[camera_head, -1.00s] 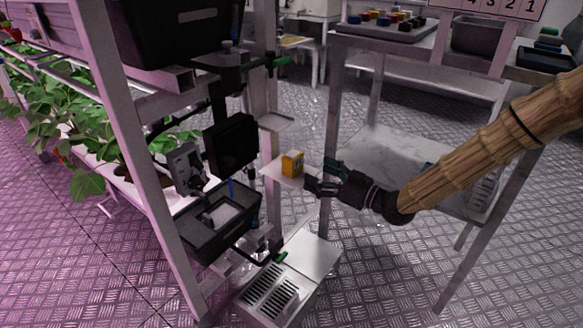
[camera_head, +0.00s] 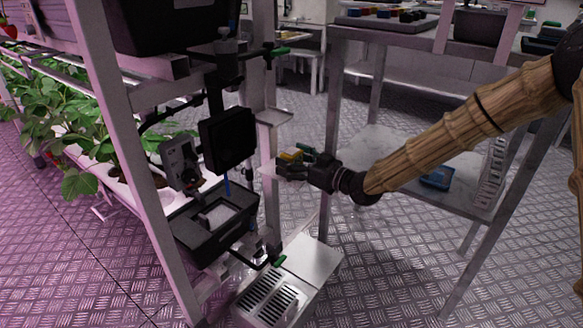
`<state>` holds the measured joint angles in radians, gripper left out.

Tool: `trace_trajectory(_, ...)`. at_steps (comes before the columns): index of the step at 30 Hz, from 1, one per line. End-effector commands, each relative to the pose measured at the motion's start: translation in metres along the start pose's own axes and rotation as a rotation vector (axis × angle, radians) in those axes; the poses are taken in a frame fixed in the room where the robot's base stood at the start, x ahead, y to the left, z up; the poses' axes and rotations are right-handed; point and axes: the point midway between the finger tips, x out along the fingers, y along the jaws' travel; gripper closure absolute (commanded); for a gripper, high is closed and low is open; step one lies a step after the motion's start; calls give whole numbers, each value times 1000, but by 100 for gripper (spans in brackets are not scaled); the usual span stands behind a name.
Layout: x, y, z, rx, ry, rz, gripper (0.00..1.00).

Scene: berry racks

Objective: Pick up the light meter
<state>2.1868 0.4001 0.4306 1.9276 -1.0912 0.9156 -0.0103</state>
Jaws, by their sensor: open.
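My gripper (camera_head: 294,161) reaches in from the right at the box's height. It is open, with a dark finger in front of the box and a green-tipped finger behind it. The dark finger hides the lower part of the box. I cannot tell whether either finger touches it.
A rack post (camera_head: 264,120) stands just left of the box. A black box-shaped device (camera_head: 228,140) and an open black case (camera_head: 214,226) are on the left rack. A metal table leg (camera_head: 332,110) rises close behind my gripper. A blue item (camera_head: 437,178) lies on the lower shelf at right.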

Motion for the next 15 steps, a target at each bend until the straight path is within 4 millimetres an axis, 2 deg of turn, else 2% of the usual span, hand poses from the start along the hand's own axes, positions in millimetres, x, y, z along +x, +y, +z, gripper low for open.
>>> trace_trajectory(8, 4, 0, -1, 0, 0, 1, 23)
trace_trajectory(15, 4, 0, -1, 0, 0, 1, 67)
